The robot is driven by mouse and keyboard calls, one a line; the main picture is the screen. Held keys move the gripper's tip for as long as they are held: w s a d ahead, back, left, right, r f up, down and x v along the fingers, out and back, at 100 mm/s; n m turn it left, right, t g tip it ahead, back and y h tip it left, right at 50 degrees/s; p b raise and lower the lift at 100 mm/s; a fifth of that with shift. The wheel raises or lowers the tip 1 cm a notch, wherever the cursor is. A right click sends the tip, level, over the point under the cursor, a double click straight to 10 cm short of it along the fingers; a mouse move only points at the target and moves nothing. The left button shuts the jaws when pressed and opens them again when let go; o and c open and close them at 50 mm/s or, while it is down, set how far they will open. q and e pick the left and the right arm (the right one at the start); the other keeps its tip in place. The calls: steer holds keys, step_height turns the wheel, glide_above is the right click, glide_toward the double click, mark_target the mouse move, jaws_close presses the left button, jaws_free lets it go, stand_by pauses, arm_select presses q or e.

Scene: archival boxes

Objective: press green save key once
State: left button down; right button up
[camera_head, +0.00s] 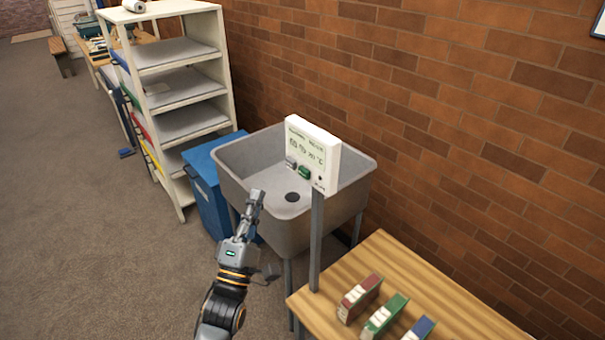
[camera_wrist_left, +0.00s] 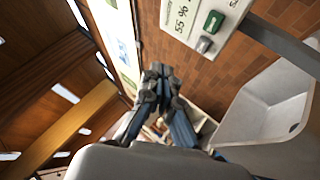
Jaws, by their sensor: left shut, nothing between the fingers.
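The green save key (camera_head: 304,172) sits low on the front of a white display box (camera_head: 325,155), with a grey key (camera_head: 290,161) to its left. In the left wrist view the green key (camera_wrist_left: 214,22) shows near the top, above the grey key (camera_wrist_left: 204,45). My left gripper (camera_head: 257,196) is shut and empty, in front of the sink and apart from the box, left of and below the keys. Its closed fingers also show in the left wrist view (camera_wrist_left: 158,72), pointing away from me. My right gripper does not show.
The box stands on a grey post (camera_head: 316,240) by a wooden table (camera_head: 437,295) with red, green and blue binders. A grey sink (camera_head: 255,165) lies behind the box. A white shelf (camera_head: 222,75) and a blue bin (camera_head: 205,198) stand to the left.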

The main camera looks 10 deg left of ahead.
mark_target(304, 173)
arm_select(q)
steer(key=w+d+b, duration=0.3)
steer(key=w+d, duration=0.2)
steer(key=w, duration=0.2)
steer(key=shift+d, duration=0.25)
stand_by(0.7)
stand_by(0.7)
steer(key=shift+w+d, duration=0.25)
steer(key=shift+w, duration=0.05)
steer(key=shift+w+d+b, duration=0.3)
steer(key=shift+w+b, duration=0.05)
stand_by(0.8)
steer(key=shift+s+a, duration=0.1)
steer(key=shift+s+a+p, duration=0.45)
steer(key=shift+s, duration=0.2)
